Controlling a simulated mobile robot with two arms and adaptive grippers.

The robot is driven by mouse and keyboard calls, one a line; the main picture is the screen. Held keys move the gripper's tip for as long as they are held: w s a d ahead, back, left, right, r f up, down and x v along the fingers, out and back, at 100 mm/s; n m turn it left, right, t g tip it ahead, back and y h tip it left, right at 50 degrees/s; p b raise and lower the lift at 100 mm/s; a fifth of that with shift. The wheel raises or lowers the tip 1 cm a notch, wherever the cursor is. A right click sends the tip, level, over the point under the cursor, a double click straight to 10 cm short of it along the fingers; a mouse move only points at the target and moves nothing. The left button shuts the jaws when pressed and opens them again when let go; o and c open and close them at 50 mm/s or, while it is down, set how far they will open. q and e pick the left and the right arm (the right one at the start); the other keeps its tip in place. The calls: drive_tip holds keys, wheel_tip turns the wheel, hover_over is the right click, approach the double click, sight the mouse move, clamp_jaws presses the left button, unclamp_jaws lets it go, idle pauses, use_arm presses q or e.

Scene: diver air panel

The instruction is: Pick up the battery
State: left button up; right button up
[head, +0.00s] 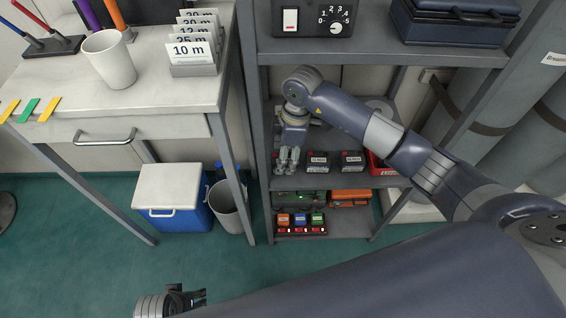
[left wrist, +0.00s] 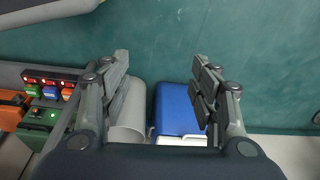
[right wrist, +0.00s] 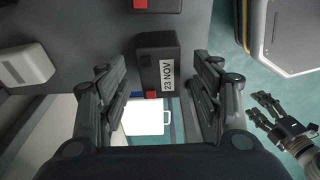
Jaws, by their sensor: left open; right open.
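A black battery (right wrist: 158,72) with a white "23 NOV" label and a red corner lies in the right wrist view. It shows between the spread fingers of my right gripper (right wrist: 162,75), with gaps at both sides. In the head view my right gripper (head: 288,160) is at the left end of the middle shelf and partly hides that spot. Two more black batteries with white labels, one (head: 318,161) beside the gripper and one (head: 352,161) farther right, stand on that shelf. My left gripper (head: 204,298) is open and empty low in the head view, over the floor.
A red box (head: 381,165) stands right of the batteries. Below are a charger with orange, blue and green packs (head: 300,222) and an orange case (head: 350,197). Shelf posts and the shelf above hem in my right arm. A blue cooler (head: 180,218) and a bin (head: 228,208) stand left.

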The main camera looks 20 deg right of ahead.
drive_tip(key=shift+a+f, duration=0.2)
drive_tip(key=shift+f, duration=1.1)
clamp_jaws()
use_arm(q)
drive_tip(key=shift+w+r, duration=0.25)
drive_tip(key=shift+r, duration=0.75)
use_arm(e)
drive_tip(key=shift+w, duration=0.1)
drive_tip(key=shift+r, duration=0.15)
drive_tip(key=shift+r, duration=0.6)
wheel_tip(320, 180, up, 2)
drive_tip(key=shift+w+r+p, duration=0.1)
drive_tip(key=shift+r+p, duration=0.1)
drive_tip(key=shift+p, duration=0.15)
use_arm(q)
drive_tip(key=s+f+p, duration=0.1)
drive_tip(key=s+f, duration=0.2)
drive_tip(key=f, duration=0.5)
drive_tip(key=shift+s, duration=0.15)
use_arm(e)
drive_tip(key=s+a, duration=0.2)
drive_tip(key=s, duration=0.6)
drive_tip(key=s+a, duration=0.3)
drive_tip(key=s, duration=0.6)
drive_tip(key=shift+s+f, duration=0.15)
drive_tip(key=shift+s, duration=0.15)
